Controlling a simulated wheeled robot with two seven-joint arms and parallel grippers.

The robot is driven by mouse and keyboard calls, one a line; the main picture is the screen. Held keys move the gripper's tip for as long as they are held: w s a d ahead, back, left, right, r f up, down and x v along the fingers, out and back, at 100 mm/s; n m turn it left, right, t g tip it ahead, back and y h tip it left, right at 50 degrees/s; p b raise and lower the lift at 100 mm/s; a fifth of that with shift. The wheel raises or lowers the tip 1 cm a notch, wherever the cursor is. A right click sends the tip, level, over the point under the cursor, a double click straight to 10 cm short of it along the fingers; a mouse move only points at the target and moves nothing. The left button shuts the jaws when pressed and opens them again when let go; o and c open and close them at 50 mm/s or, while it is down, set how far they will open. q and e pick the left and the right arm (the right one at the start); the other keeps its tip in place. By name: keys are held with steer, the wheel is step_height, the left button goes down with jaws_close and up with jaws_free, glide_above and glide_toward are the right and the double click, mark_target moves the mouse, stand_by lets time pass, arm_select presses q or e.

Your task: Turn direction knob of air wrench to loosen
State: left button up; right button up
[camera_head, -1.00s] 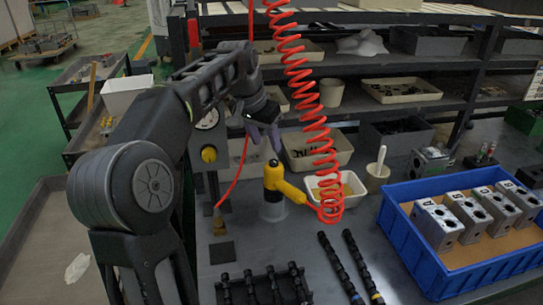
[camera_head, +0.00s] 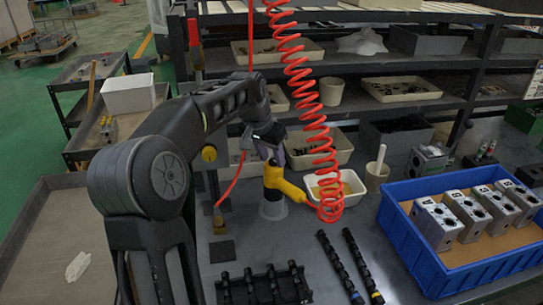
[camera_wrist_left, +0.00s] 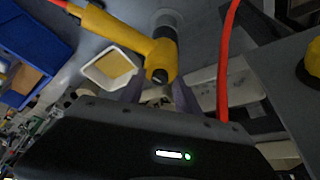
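The yellow air wrench (camera_head: 276,178) stands upright in a grey-white round holder (camera_head: 272,209) on the bench, its handle pointing to the lower right toward a red coiled hose. My left gripper (camera_head: 274,155) is above and at the top of the wrench in the head view. In the left wrist view, the wrench (camera_wrist_left: 157,56) shows its dark round end, the likely direction knob (camera_wrist_left: 159,76), between the purple-grey fingers of my left gripper (camera_wrist_left: 158,92). The fingers are apart, with a gap to the knob end; contact is not clear. My right gripper is not in view.
The red coiled hose (camera_head: 303,85) hangs close to the right of my left gripper. A blue crate (camera_head: 425,272) with several metal valve blocks stands at the right. Dark shafts (camera_head: 340,268) lie in front. A small white tray (camera_head: 358,190) sits behind the wrench handle.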

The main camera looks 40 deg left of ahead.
arm_select(q)
jaws_close()
steer(key=shift+d+n, duration=0.1)
steer(key=shift+n, duration=0.3)
steer(key=n+y, duration=0.1)
steer(key=n, duration=0.3)
steer(key=shift+w+d+y, duration=0.1)
steer(key=shift+d+y, duration=0.1)
steer(key=shift+y, duration=0.2)
steer(key=n, duration=0.2)
steer(key=n+g+y, duration=0.1)
steer(key=n, duration=0.1)
steer(key=shift+w+d+n+g, duration=0.15)
steer(key=shift+n+g, duration=0.15)
steer(key=n, duration=0.2)
steer(key=n+g+y+p, duration=0.1)
steer(key=n, duration=0.1)
steer(key=shift+w+r+g, duration=0.15)
steer(key=shift+w+g, duration=0.05)
steer(key=shift+g, duration=0.1)
steer(key=n+p, duration=0.1)
steer(key=n, duration=0.1)
steer(key=n+g+p, duration=0.1)
steer(key=n, duration=0.1)
steer(key=shift+w+n+g, duration=0.15)
steer(key=shift+n+g, duration=0.15)
